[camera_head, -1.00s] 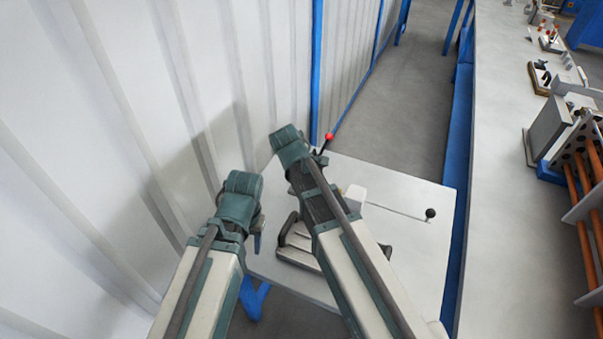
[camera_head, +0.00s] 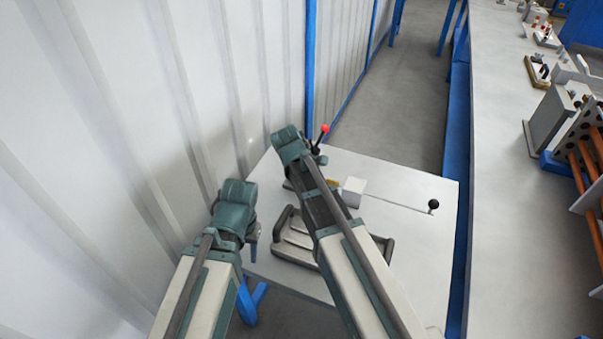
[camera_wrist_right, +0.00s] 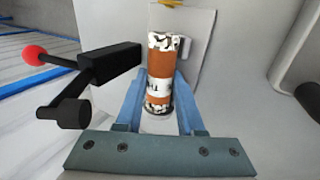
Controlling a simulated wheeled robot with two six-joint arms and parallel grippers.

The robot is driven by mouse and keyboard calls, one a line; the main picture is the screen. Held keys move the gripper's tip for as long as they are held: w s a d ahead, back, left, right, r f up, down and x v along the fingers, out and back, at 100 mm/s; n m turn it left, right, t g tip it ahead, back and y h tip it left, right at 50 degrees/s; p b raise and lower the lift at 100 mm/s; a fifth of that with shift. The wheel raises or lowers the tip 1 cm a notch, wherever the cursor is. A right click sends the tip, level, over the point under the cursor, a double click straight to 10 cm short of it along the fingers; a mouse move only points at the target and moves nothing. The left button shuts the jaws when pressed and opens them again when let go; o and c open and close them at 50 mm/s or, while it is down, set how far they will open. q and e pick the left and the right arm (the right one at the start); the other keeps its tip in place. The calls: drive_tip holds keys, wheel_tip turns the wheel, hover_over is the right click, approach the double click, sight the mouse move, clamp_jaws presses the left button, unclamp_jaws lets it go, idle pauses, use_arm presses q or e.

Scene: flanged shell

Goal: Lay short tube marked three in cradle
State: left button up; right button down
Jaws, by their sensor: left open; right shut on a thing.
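My right gripper (camera_wrist_right: 158,112) is shut on a short tube (camera_wrist_right: 159,75) in the right wrist view. The tube is orange with white bands and black marks; I cannot read a number. It stands lengthwise between the blue fingers. In the head view the right gripper and tube are hidden behind my right arm. My left gripper (camera_head: 252,238) is open, largely hidden under its wrist, at the table's left edge. I cannot make out the cradle for certain. A black clamp with a red knob (camera_wrist_right: 33,55) is close left of the tube; the knob also shows in the head view (camera_head: 325,128).
The white table (camera_head: 415,265) carries a grey tray with handles (camera_head: 292,240), a white block (camera_head: 353,191) and a thin rod ending in a black ball (camera_head: 433,204). A corrugated wall (camera_head: 130,120) is close on the left. A long bench (camera_head: 500,190) runs along the right.

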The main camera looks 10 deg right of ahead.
drive_tip(key=shift+c, duration=2.2)
unclamp_jaws()
use_arm(q)
drive_tip(key=shift+r, duration=0.1)
use_arm(e)
drive_tip(key=shift+r, duration=0.1)
use_arm(q)
wheel_tip(320, 180, up, 12)
drive_tip(key=p, duration=1.2)
drive_tip(key=shift+r, duration=0.15)
use_arm(e)
drive_tip(key=v, duration=1.3)
drive_tip(key=shift+r, duration=0.35)
drive_tip(key=shift+s, duration=0.2)
drive_tip(key=s+a+f+m+g+y, duration=0.1)
drive_tip(key=s+a+m+g, duration=0.1)
drive_tip(key=s, duration=0.7)
drive_tip(key=s+a+f+m+g, duration=0.1)
drive_tip(key=s+a+m+g, duration=0.1)
drive_tip(key=s+m, duration=0.3)
drive_tip(key=s, duration=0.4)
drive_tip(key=shift+s+a+g+y, duration=0.2)
drive_tip(key=shift+s+g+y, duration=0.1)
drive_tip(key=shift+y, duration=0.1)
